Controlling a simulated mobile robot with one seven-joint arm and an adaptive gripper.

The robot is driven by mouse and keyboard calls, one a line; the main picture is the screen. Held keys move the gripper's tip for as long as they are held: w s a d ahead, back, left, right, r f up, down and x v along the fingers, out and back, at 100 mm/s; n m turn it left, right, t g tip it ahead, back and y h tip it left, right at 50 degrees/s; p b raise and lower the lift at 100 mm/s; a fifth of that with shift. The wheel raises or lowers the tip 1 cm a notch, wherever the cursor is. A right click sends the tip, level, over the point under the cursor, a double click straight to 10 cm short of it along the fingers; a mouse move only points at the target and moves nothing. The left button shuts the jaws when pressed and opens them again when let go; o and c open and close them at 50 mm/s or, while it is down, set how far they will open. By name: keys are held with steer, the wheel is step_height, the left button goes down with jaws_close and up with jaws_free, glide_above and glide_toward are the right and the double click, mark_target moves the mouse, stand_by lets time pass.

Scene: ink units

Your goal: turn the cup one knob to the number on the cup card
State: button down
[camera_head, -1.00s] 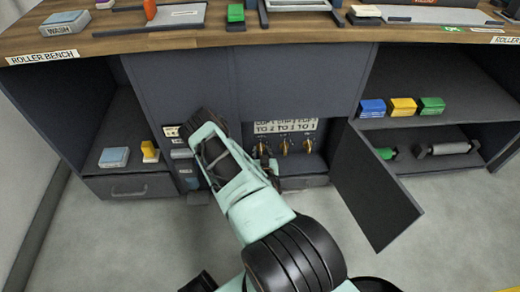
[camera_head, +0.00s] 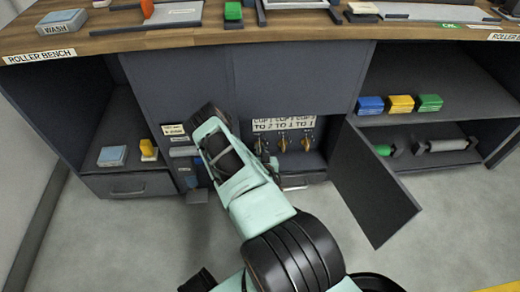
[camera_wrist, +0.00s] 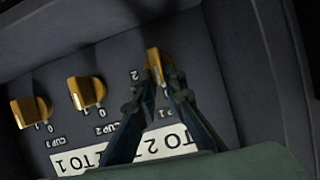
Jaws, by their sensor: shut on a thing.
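The cup one knob (camera_wrist: 156,62) is yellow-orange and is the rightmost of three in the wrist view, beside a CUP 1 label. My gripper (camera_wrist: 157,80) is shut on it, one finger on each side. Marks 1 and 2 show beside it; its exact setting is partly hidden by the fingers. The card (camera_wrist: 125,146) shows upside down in the wrist view, with TO 2 legible at the cup one end and TO 1 further along. In the head view the card (camera_head: 284,124) hangs above the knobs, and my gripper (camera_head: 264,155) covers most of the cup one knob.
The cup two knob (camera_wrist: 86,92) and cup three knob (camera_wrist: 30,111) stand close beside it. An open door (camera_head: 372,185) is right of the recess. Blue, yellow and green blocks (camera_head: 401,104) sit on the right shelf. A drawer (camera_head: 128,187) is at lower left.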

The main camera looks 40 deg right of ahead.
steer(key=m, duration=0.1)
steer(key=d+m+t+y, duration=0.1)
steer(key=shift+s+m, duration=0.2)
steer(key=shift+m, duration=0.2)
steer(key=m, duration=0.1)
steer(key=m+t+y, duration=0.2)
steer(key=shift+s+d+f+m, duration=0.25)
steer(key=shift+d+f+m, duration=0.15)
steer(key=m+t, duration=0.1)
steer(key=m, duration=0.1)
steer(key=m+t, duration=0.1)
steer(key=m, duration=0.1)
steer(key=shift+d+f+y, duration=0.1)
steer(key=shift+f+y, duration=0.3)
steer(key=shift+f+m+t, duration=0.25)
steer(key=shift+m+t, duration=0.25)
steer(key=shift+m, duration=0.7)
steer(key=c, duration=2)
jaws_free()
steer(key=shift+s, duration=0.15)
